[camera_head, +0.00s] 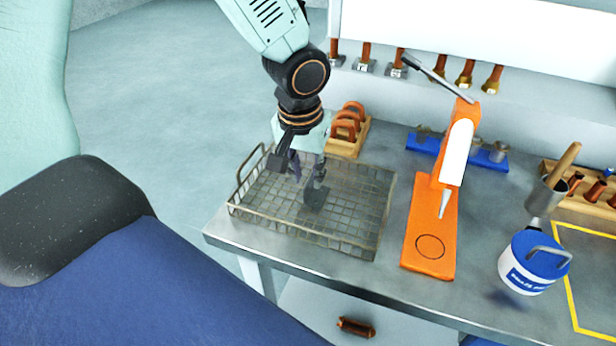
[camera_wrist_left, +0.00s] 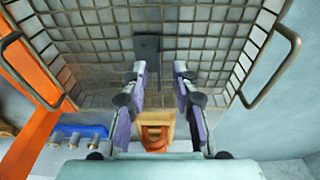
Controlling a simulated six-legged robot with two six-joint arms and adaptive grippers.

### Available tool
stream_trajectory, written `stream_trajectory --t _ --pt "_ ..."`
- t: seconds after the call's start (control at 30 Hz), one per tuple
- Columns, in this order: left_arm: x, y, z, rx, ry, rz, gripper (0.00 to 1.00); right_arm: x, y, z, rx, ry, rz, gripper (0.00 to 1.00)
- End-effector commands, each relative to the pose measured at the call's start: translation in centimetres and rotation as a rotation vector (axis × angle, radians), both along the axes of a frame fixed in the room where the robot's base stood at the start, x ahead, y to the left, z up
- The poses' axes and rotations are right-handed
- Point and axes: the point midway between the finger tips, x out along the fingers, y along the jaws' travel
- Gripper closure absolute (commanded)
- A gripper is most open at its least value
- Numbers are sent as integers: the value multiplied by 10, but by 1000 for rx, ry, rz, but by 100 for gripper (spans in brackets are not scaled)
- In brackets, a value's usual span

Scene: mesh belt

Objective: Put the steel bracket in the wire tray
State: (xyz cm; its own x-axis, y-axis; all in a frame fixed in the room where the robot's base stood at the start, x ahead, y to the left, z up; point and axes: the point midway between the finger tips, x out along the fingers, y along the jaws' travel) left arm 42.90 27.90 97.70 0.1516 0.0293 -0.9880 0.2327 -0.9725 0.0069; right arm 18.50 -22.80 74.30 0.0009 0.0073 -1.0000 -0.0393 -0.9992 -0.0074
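The wire tray (camera_head: 375,215) is a mesh basket with loop handles on the bench's left part; its mesh also fills the top of the left wrist view (camera_wrist_left: 85,45). A dark grey flat piece, apparently the steel bracket (camera_wrist_left: 147,46), lies on the tray's mesh floor, just beyond my left fingertips. In the head view a dark patch (camera_head: 314,198) at that place is partly hidden by a finger. My left gripper (camera_head: 300,182) points down over the tray. Its fingers (camera_wrist_left: 161,72) are apart with nothing between them. My right gripper is not in view.
An orange press (camera_head: 420,240) stands right of the tray. A wooden block with orange-brown rings (camera_head: 345,140) stands behind the tray. The bench's front edge runs close before the tray.

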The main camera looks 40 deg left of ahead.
Motion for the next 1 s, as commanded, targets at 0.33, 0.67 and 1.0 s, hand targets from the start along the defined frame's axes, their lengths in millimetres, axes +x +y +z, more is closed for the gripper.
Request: stream_trajectory --t 0.33,0.67,1.0 --pt "-10 -2 71 0 -3 0 72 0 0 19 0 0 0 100" --pt "-14 -3 90 0 1 0 72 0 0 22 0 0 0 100" --pt "-14 -3 90 0 0 0 72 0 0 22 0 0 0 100"
